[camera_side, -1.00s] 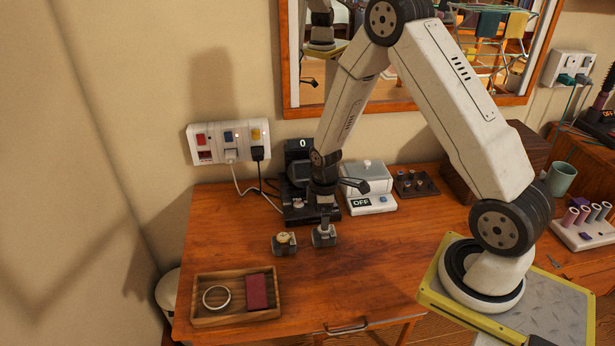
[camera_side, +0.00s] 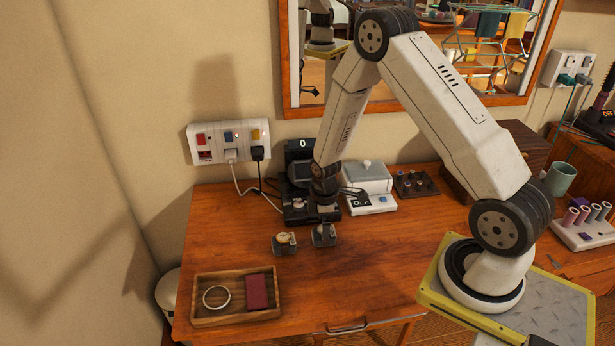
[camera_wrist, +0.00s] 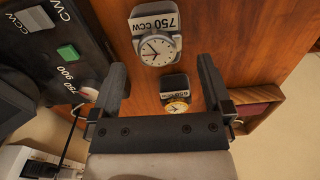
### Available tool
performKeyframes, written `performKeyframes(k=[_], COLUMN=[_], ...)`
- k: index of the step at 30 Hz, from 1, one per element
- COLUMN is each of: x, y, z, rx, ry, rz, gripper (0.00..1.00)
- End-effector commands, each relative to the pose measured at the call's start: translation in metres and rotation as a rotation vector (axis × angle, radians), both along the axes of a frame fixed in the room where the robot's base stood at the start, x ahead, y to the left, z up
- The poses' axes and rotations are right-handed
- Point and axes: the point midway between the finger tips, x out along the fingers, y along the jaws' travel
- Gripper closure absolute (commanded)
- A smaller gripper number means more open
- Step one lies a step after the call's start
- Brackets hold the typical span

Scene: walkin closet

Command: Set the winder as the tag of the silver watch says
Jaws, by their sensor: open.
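The silver watch (camera_wrist: 157,48) sits on a grey stand with a tag (camera_wrist: 154,22) reading "750 CCW" in the wrist view. In the side view it appears to be the right one of two watches (camera_side: 323,236). The black winder (camera_side: 298,205) stands behind, its display (camera_side: 302,142) showing 0. The wrist view shows its CCW/CW switch (camera_wrist: 35,18), a green button (camera_wrist: 68,52) and a dial (camera_wrist: 89,92) near marks 750 and 900. My gripper (camera_wrist: 162,68) is open and empty, above the table by the winder. The dial's setting is unclear.
A gold watch (camera_wrist: 177,107) on its own stand has a partly readable tag. A white lidded box (camera_side: 370,203) stands right of the winder. A wooden tray (camera_side: 235,315) is at front left. Cords run from the wall outlet (camera_side: 229,140).

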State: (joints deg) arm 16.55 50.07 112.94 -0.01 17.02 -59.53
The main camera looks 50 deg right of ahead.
Motion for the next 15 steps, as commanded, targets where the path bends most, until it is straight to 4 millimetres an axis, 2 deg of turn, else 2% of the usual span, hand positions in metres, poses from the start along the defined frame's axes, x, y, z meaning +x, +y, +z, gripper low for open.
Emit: performKeyframes(k=[7,15], x=[0.001,0.003], y=[0.000,0.000], z=[-0.011,-0.037], rx=[0.000,0.000], ry=[0.000,0.001], rz=[0.000,0.000], gripper=[0.00,0.00])
